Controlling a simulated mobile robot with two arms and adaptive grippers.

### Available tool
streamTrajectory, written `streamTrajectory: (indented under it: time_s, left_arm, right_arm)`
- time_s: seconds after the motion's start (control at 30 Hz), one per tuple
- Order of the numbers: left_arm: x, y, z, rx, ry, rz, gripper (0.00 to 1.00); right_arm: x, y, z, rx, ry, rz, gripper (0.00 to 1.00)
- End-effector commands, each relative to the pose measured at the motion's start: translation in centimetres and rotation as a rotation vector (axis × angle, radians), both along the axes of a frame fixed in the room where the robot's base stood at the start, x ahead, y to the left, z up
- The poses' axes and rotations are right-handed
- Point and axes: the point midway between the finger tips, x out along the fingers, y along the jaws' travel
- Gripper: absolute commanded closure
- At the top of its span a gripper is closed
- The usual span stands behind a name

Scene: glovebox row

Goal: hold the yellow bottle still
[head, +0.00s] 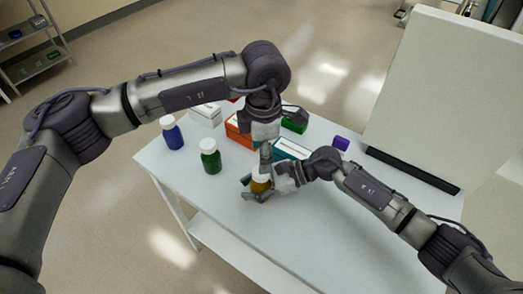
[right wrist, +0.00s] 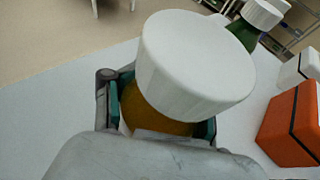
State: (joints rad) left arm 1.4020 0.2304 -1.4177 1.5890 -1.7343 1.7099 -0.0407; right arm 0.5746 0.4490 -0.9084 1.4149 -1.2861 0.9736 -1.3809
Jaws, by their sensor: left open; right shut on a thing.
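The yellow bottle (head: 261,186) stands near the front middle of the white table (head: 225,203), partly hidden by my grippers. In the right wrist view, its wide white cap (right wrist: 196,65) and amber-yellow body (right wrist: 150,112) show close up, between the fingers. My right gripper (head: 259,190) is shut around the bottle's body, below the cap.
A green bottle (head: 210,160) and a blue bottle (head: 173,136) stand left of the yellow one. Behind are a white box (head: 207,116), an orange box (head: 237,131), a teal-sided box (head: 291,149) and a purple item (head: 341,143). A large white panel (head: 440,90) rises at the right.

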Motion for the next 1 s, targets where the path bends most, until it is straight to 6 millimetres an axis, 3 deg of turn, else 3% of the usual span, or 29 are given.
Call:
streamTrajectory:
  time_s: [0.2,0.37,0.8,1.0]
  left_arm:
    - [0.0,-0.1,1.5,-0.002,0.007,-0.328,0.36]
    - [0.0,-0.1,1.3,-0.002,0.011,-0.426,0.36]
    - [-0.1,0.1,-4.8,-0.002,0.012,-0.429,0.36]
    - [0.0,0.1,-6.1,-0.002,0.010,-0.429,0.36]
  right_arm:
    - [0.0,0.0,0.0,0.001,0.000,0.000,1.00]
    - [0.0,0.0,0.0,0.001,0.000,0.000,1.00]
    - [0.0,0.0,0.0,0.001,0.000,0.000,1.00]
    - [0.0,0.0,0.1,0.001,0.000,0.000,1.00]
